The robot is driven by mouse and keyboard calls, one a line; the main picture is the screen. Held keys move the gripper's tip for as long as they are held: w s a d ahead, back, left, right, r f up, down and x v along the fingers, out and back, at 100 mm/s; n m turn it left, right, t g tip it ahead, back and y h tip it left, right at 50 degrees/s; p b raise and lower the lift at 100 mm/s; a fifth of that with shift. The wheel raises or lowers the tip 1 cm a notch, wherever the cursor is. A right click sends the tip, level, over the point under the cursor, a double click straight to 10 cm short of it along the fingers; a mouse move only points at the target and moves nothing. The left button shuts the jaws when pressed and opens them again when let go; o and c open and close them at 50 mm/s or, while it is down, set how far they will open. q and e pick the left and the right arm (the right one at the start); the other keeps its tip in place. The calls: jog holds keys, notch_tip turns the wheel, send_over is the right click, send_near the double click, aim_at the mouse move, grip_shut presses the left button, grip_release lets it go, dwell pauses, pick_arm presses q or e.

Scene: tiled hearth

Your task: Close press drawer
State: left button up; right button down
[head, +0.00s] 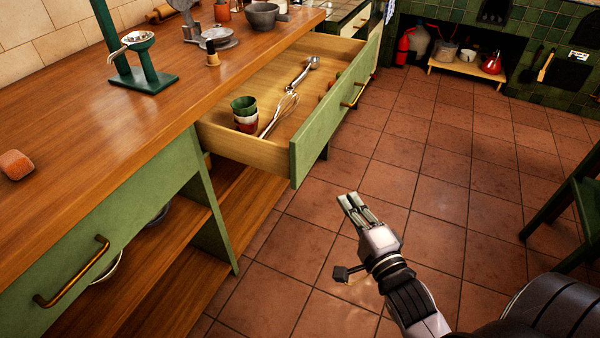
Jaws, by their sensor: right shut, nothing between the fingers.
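The press drawer with a green front (314,142) stands pulled well out from under the wooden counter. Its brass handle (355,96) faces the room. Inside lie stacked small cups (245,113) in green, white and red, a whisk (279,115) and a ladle-like utensil (304,70). My right gripper (352,201) is over the floor, in front of and below the near end of the drawer front, apart from it. Its fingers are together and hold nothing. My left gripper is out of view.
The counter (190,95) carries a green stand (143,78), a pepper-mill-like item (212,53) and bowls. A second green drawer (110,235) with a brass handle is at lower left. Open shelves (245,195) lie below. A green chair (570,215) stands at right. The tiled floor between is clear.

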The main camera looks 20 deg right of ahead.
send_near(308, 154)
jog(key=d, duration=0.3)
jog(key=w+a, duration=0.1)
jog(key=w, duration=0.2)
jog(key=w+a+b, duration=0.1)
jog(key=shift+w+a, duration=0.25)
jog(key=shift+a, duration=0.1)
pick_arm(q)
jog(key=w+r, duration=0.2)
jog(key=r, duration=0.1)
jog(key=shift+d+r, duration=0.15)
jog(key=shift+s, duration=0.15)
pick_arm(e)
jog(key=shift+r, duration=0.1)
